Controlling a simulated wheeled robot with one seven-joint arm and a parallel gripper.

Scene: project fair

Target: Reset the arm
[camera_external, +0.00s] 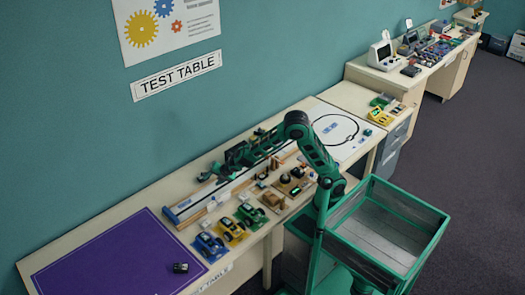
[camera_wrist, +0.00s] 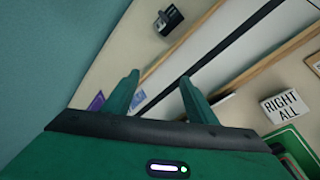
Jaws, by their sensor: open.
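My green arm rises from its column beside the table and bends over the table toward the wall. My gripper (camera_external: 213,172) hangs over the back of the test table (camera_external: 110,226), near a long track (camera_external: 225,190). In the wrist view my gripper (camera_wrist: 158,80) is open, its two green fingers apart with nothing between them. The track and the pale table top show beyond the fingers. I cannot tell the exact height of the fingers above the table.
A purple mat (camera_external: 110,258) with a small dark object (camera_external: 180,267) lies at the left. Blue, yellow and green toy vehicles (camera_external: 230,231) stand along the front edge. My green-framed tray is at the right. A "RIGHT ALL" sign (camera_wrist: 285,106) shows in the wrist view. The teal wall is close behind.

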